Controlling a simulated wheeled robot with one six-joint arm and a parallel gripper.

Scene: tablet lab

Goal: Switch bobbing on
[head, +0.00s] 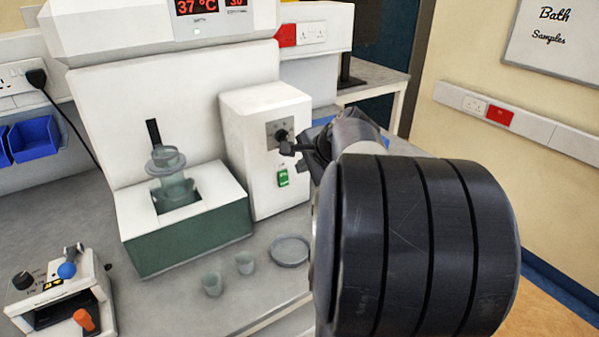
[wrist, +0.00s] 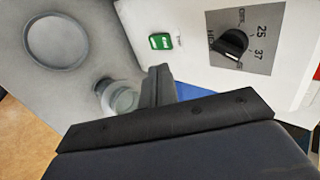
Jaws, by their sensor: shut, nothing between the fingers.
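The white control box (head: 262,165) stands to the right of the bath. Its front has a green rocker switch (head: 283,177) below a black knob on a grey plate. The switch also shows in the wrist view (wrist: 161,41), and I cannot tell its position. A label beside it is too small to read. My gripper (head: 289,149) is shut and empty in front of the box, near the knob in the head view. In the wrist view its closed fingertips (wrist: 160,72) point toward the box, just below the green switch in the picture. I see no contact with the switch.
The black knob (wrist: 232,43) has a scale with 25 and 37. The bath (head: 190,240) holds a glass vessel with a basket assembly (head: 168,165). Two small beakers and a round dish (head: 289,251) stand in front. A small device (head: 60,295) with levers stands left.

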